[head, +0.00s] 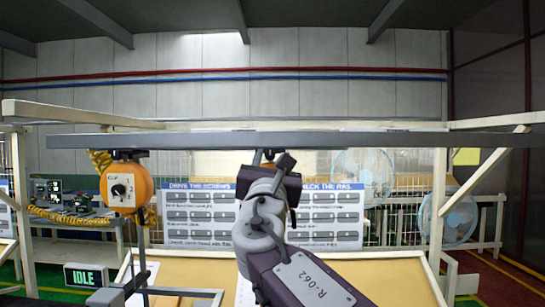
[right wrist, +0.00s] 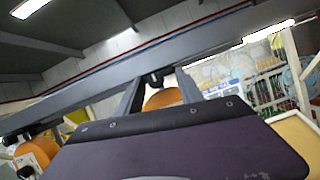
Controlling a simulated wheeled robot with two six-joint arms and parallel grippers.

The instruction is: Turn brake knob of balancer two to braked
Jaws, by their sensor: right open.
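An orange balancer (head: 142,181) hangs from the grey overhead rail at the left, with a brake knob (head: 119,190) on its pale face. It also shows at the lower left of the right wrist view (right wrist: 38,154). A second orange balancer (head: 257,158) hangs near the rail's middle, mostly hidden behind my right gripper (head: 272,166); its knob is not visible. In the right wrist view this balancer (right wrist: 162,98) shows between the two fingers of my right gripper (right wrist: 160,88), which is open. I cannot tell whether they touch. My left gripper is not in view.
The grey rail (head: 400,140) runs across just above my right gripper. Two printed boards (head: 198,218) stand behind, and a tan work surface (head: 385,285) lies below. An IDLE sign (head: 84,276) is at the lower left. Fans (head: 450,216) stand at the right.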

